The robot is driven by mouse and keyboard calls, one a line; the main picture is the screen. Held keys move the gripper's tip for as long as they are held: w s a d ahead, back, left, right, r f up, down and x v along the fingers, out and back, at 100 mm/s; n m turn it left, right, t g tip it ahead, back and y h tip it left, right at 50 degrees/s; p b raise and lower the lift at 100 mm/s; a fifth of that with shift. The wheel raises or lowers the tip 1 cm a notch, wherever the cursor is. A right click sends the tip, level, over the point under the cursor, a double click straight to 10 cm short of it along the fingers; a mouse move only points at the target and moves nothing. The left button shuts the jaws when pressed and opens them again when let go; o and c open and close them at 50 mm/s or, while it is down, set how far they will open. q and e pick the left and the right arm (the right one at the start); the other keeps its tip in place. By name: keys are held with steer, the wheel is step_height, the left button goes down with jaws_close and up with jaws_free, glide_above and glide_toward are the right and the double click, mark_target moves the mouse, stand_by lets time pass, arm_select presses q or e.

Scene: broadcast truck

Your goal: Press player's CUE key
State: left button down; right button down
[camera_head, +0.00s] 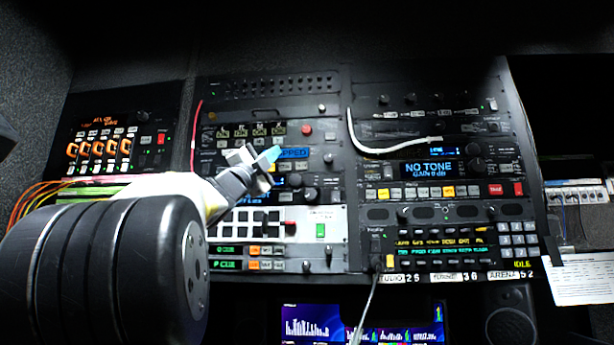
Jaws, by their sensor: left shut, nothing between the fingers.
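My left arm comes in from the left, and its gripper (272,155) is shut and empty in front of the middle rack column. Its teal fingertips are over the left part of a small blue display reading "...PPED" (296,153), whose first letters they hide. I cannot tell whether the tips touch the panel. The hand and wrist hide much of the unit around that display, and I cannot make out a key labelled CUE there. Lower down, two strips carry green text that seems to read CUE (226,265), beside small orange and white keys (265,265). My right gripper is not in view.
A red round button (306,129) is just above the display. A white panel with dark square pads (250,226) lies below. A white cable (378,149) and a "NO TONE" unit (429,170) are at the right. Orange cables (32,197) hang at the left.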

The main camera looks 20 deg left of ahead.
mark_target(280, 165)
arm_select(q)
steer(key=shift+y, duration=0.3)
steer(key=shift+w+a, duration=0.35)
steer(key=shift+w, duration=1.05)
steer(key=shift+w+a, duration=0.35)
steer(key=shift+w, duration=1.1)
steer(key=shift+w+a, duration=0.35)
steer(key=shift+w, duration=1.05)
steer(key=shift+w+a, duration=0.1)
steer(key=shift+w, duration=0.3)
steer(key=shift+w, duration=0.35)
steer(key=shift+s, duration=0.75)
steer(key=shift+s, duration=0.1)
steer(key=s, duration=0.2)
steer(key=s+d, duration=0.1)
steer(key=s, duration=0.1)
steer(key=shift+s+d, duration=0.2)
steer(key=shift+s, duration=0.15)
